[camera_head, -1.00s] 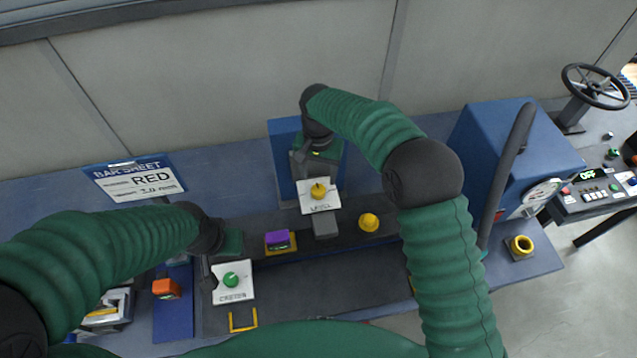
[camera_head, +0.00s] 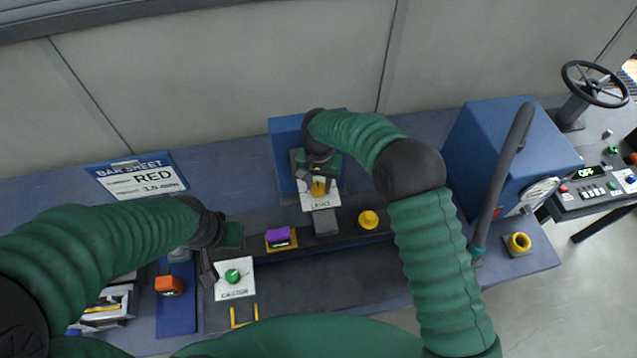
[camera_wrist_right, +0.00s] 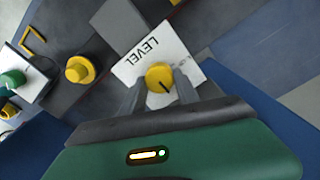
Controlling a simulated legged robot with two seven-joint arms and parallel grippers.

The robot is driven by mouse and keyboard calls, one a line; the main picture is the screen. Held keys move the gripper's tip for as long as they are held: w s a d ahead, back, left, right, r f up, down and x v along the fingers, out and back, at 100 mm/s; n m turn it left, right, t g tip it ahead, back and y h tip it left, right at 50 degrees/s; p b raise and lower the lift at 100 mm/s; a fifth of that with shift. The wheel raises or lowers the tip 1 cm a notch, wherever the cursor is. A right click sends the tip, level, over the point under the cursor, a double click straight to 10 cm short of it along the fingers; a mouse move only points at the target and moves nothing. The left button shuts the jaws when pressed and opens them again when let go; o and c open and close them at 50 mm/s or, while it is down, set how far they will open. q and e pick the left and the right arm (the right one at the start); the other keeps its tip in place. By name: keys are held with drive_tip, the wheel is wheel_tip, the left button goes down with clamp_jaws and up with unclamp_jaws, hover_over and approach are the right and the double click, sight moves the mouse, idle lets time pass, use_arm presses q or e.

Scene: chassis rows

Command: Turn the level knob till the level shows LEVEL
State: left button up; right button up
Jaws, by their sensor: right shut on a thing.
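The yellow level knob (camera_head: 319,188) stands on a white plate marked LEVEL (camera_head: 322,203). In the right wrist view the knob (camera_wrist_right: 158,76) has a dark pointer line. My right gripper (camera_head: 318,184) is shut on it, one finger on each side; the fingers (camera_wrist_right: 160,88) also show in the wrist view. A purple block (camera_head: 278,236) with a small greenish readout sits on a yellow-edged base; the readout is too small to read. My left gripper (camera_head: 208,272) hangs beside the white CASTER plate (camera_head: 235,290), its opening unclear.
A green knob (camera_head: 232,275) is on the CASTER plate. A yellow knob (camera_head: 368,219) stands right of the LEVEL plate. A blue box (camera_head: 505,160) with a dark lever (camera_head: 505,180) stands at the right. An orange block (camera_head: 169,285) lies at the left.

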clamp_jaws()
drive_tip(key=shift+a, duration=0.1)
drive_tip(key=n, duration=0.2)
drive_tip(key=shift+n+b, duration=0.4)
drive_tip(key=n, duration=0.2)
drive_tip(key=shift+n, duration=0.3)
drive_tip(key=n, duration=0.6)
drive_tip(key=shift+r+b, duration=0.1)
drive_tip(key=shift+b, duration=0.3)
drive_tip(key=shift+n, duration=0.3)
drive_tip(key=o, duration=0.8)
unclamp_jaws()
drive_tip(key=shift+c, duration=0.2)
drive_tip(key=o, duration=0.3)
drive_tip(key=shift+s, duration=0.1)
